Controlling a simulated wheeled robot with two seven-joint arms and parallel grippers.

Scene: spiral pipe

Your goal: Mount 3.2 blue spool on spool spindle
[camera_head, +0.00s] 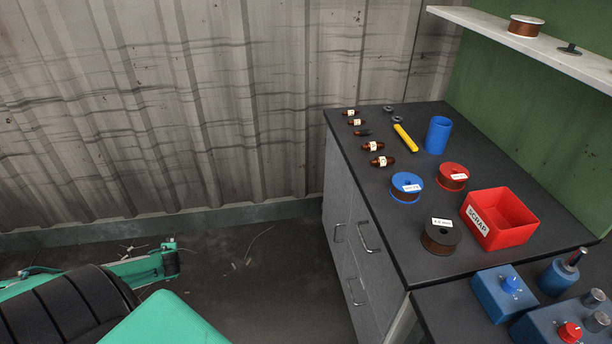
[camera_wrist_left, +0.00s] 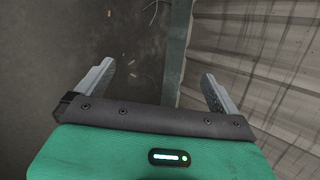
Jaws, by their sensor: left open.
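A blue spool (camera_head: 407,187) wound with copper-coloured wire lies flat on the dark worktop, with a white label too small to read surely. A blue cylindrical part with an upright rod (camera_head: 561,276) stands on the nearer bench at the lower right; I cannot tell whether it is the spool spindle. My left gripper (camera_wrist_left: 157,73) is open and empty in the left wrist view, over the floor near the wall base, far from the spool. My teal arm parts show at the lower left of the head view. I do not see my right gripper.
A red spool (camera_head: 452,177), a black spool (camera_head: 440,238) and a red scrap bin (camera_head: 499,219) stand near the blue spool. Blue control boxes (camera_head: 507,292) occupy the nearer bench. A shelf (camera_head: 515,42) overhangs the back right.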

